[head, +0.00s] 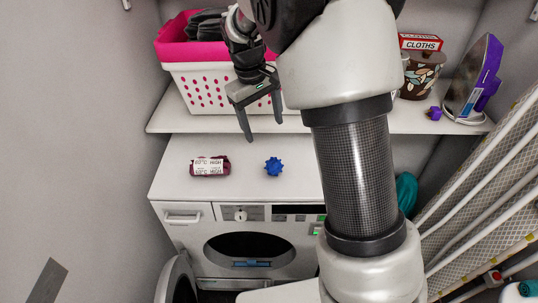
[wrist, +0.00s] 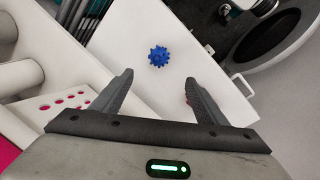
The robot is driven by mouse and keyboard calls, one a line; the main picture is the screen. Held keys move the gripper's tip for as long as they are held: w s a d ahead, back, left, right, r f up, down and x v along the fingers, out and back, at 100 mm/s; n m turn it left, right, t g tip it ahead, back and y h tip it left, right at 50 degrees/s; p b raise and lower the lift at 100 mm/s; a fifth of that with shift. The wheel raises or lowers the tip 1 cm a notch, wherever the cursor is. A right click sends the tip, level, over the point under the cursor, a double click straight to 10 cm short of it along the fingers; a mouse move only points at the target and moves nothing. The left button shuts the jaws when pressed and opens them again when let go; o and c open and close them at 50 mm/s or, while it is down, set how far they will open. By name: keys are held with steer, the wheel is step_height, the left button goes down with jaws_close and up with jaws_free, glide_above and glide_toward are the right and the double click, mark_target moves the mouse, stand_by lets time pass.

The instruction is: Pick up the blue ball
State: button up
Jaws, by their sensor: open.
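The blue ball (head: 274,166) is small and knobbly. It lies on the white top of the dryer (head: 250,187), to the right of a dark red roll. In the wrist view the blue ball (wrist: 158,56) shows beyond my fingertips, roughly between their lines and apart from both. My gripper (head: 263,124) is open and empty. In the head view it hangs above and behind the ball, in front of the shelf with the basket. In the wrist view both fingers of my gripper (wrist: 158,82) are spread wide.
A dark red roll with a white label (head: 210,166) lies left of the ball. A teal thing (head: 406,190) sits right of my arm.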

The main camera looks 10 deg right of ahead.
glide_toward(272, 159)
steer(key=f, duration=0.5)
steer(key=shift+s+d, duration=0.15)
steer(key=shift+d, duration=0.15)
steer(key=shift+w+d+f+b, duration=0.1)
steer(key=shift+w+d+f, duration=0.1)
steer(key=shift+f, duration=0.75)
steer(key=shift+w+d+f+b, duration=0.1)
steer(key=shift+d+f, duration=0.1)
steer(key=shift+f, duration=0.75)
steer(key=shift+w+d+f+b, duration=0.1)
steer(key=shift+w+d+f, duration=0.1)
steer(key=shift+f, duration=0.8)
steer(key=shift+c, duration=0.4)
steer(key=c, duration=1.1)
